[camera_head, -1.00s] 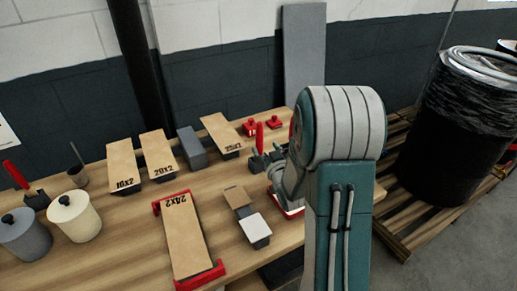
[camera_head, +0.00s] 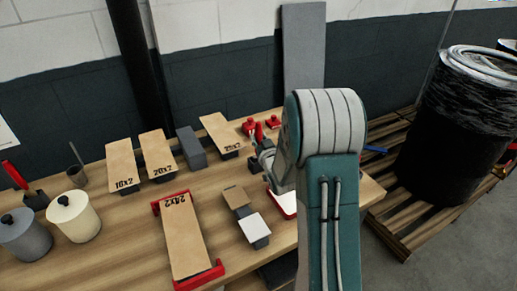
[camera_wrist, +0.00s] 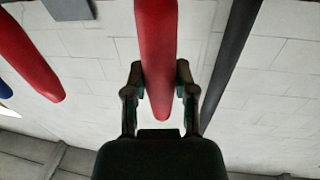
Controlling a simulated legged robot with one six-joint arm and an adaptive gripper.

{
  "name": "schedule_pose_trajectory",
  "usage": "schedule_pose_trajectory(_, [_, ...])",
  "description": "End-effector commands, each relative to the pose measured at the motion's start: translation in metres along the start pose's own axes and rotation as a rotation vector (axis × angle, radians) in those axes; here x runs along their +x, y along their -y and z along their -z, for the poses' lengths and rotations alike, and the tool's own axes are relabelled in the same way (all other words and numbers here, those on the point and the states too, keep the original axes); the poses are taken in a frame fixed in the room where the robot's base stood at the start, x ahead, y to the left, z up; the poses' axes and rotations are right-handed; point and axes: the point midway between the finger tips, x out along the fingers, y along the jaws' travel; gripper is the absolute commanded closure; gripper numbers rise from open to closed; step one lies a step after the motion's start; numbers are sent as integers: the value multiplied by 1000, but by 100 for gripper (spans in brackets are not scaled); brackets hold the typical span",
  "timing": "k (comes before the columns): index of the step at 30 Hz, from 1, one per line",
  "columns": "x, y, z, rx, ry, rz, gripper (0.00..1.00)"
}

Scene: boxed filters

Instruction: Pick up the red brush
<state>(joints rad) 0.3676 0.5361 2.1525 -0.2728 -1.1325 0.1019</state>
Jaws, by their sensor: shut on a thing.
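The red brush's handle (camera_wrist: 156,50) stands between the two fingers of my gripper (camera_wrist: 160,85) in the wrist view, and the fingers are closed on it. In the head view a small part of the red handle (camera_head: 259,131) shows just above my gripper (camera_head: 262,150), at the right part of the table. The brush's lower end is hidden in both views, so I cannot tell whether it touches the table. A second red handle (camera_wrist: 27,55) shows at the left of the wrist view.
The wooden table (camera_head: 120,235) holds tan filter boxes, one (camera_head: 184,235) in a red holder. Small red parts (camera_head: 274,122) lie behind my gripper. A red-edged white tray (camera_head: 284,204) is in front. Lidded pots (camera_head: 74,216) stand left. A black barrel (camera_head: 440,150) stands right.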

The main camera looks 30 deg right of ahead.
Motion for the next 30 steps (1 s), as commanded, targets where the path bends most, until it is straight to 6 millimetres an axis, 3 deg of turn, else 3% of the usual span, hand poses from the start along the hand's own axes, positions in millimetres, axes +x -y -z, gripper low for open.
schedule_pose_trajectory(8, [0, 0, 3, -1, -1, 0, 100])
schedule_pose_trajectory(11, [0, 0, 16, -2, -5, 0, 100])
schedule_pose_trajectory(21, [0, -1, 83, -2, -6, 0, 100])
schedule_pose_trajectory(30, [0, -2, 100, 0, 0, 0, 100])
